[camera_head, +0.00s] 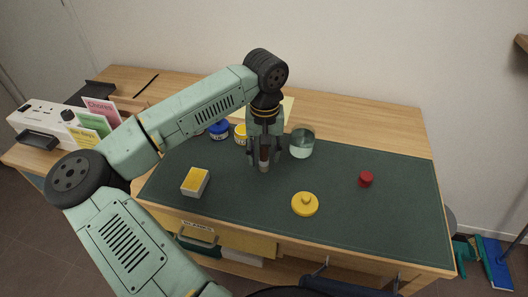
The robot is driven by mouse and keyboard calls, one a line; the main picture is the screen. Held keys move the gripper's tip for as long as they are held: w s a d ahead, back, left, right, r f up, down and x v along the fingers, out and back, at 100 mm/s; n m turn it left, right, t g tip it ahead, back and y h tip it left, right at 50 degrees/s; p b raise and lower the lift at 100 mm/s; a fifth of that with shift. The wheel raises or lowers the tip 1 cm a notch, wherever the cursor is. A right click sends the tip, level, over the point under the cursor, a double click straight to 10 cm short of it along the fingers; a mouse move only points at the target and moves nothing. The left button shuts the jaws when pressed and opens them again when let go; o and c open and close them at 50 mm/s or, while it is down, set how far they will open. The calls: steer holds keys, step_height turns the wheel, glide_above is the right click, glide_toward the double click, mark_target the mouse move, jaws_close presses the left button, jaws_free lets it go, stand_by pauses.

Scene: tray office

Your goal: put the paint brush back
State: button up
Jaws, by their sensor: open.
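My gripper (262,168) points down over the dark green mat (330,215), just left of a clear glass jar (302,144). Its fingers are apart. A small reddish-brown and pale thing (264,155) shows between them; I cannot tell whether it is part of a paint brush, or whether the fingers touch it. No paint brush can be made out for sure. A thin dark stick (147,85) lies at the back left of the wooden desk; it is too small to name. The glass jar looks empty of tall things.
Blue (219,130) and yellow (240,134) paint pots stand behind my gripper, partly hidden. A yellow-topped box (195,181), a yellow knobbed lid (305,204) and a red cap (366,179) are on the mat. Coloured cards (92,124) stand at left.

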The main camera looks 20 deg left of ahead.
step_height(320, 180, up, 12)
steer(key=shift+r+b, duration=0.2)
steer(key=shift+b, duration=0.75)
